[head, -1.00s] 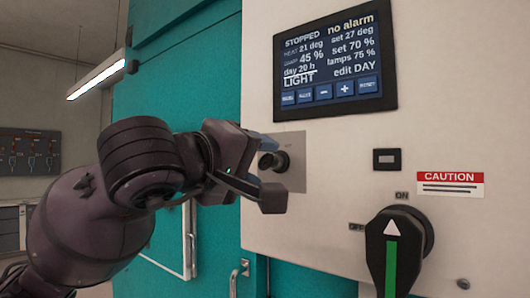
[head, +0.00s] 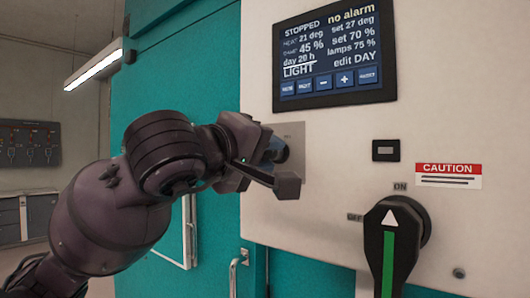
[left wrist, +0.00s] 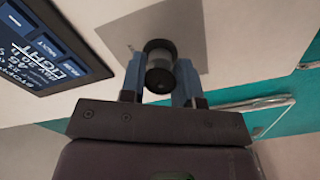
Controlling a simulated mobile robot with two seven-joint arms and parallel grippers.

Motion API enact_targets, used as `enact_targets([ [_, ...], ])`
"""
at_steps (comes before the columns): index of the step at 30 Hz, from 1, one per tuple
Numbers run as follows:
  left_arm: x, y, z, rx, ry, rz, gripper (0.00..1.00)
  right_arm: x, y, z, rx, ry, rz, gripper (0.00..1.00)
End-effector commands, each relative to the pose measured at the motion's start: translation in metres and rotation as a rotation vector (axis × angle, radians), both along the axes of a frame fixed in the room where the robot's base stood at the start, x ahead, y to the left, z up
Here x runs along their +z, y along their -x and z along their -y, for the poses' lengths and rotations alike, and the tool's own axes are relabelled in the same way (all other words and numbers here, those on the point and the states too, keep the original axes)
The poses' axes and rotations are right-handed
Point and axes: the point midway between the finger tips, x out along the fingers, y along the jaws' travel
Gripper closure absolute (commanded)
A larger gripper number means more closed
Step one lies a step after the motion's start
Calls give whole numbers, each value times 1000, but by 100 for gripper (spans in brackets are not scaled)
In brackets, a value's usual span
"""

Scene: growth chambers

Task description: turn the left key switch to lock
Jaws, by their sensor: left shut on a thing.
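The key switch (head: 281,150) is a dark round knob on a grey plate (head: 296,130) on the pale panel, left of the big handle. It also shows in the left wrist view (left wrist: 159,68), between the two blue-grey fingers. My left gripper (left wrist: 160,82) is shut on the key switch, one finger on each side of it. In the head view my left gripper (head: 278,168) covers part of the knob and plate. The small lettering on the plate is too blurred to read. My right gripper is not in view.
A display screen (head: 333,52) reading STOPPED sits above the switch. A big dark handle with a green stripe (head: 390,255) juts out at lower right, under a CAUTION label (head: 448,175). A teal door (head: 180,80) with a metal handle (head: 236,272) lies to the left.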

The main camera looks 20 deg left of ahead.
Motion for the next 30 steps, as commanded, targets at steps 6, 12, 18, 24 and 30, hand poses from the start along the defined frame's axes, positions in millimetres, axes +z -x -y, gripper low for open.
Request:
enact_targets([
  [6, -2, 0, 0, 0, 32, -12, 94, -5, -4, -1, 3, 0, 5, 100],
  [12, -4, -2, 0, 2, 131, -47, 94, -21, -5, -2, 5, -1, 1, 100],
  [18, -5, -2, 0, 2, 290, -107, 94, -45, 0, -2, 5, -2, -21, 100],
  [24, -4, -2, 0, 3, 469, -172, 94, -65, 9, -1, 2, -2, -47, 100],
  [30, -3, -2, 0, 3, 641, -235, 94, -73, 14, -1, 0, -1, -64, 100],
])
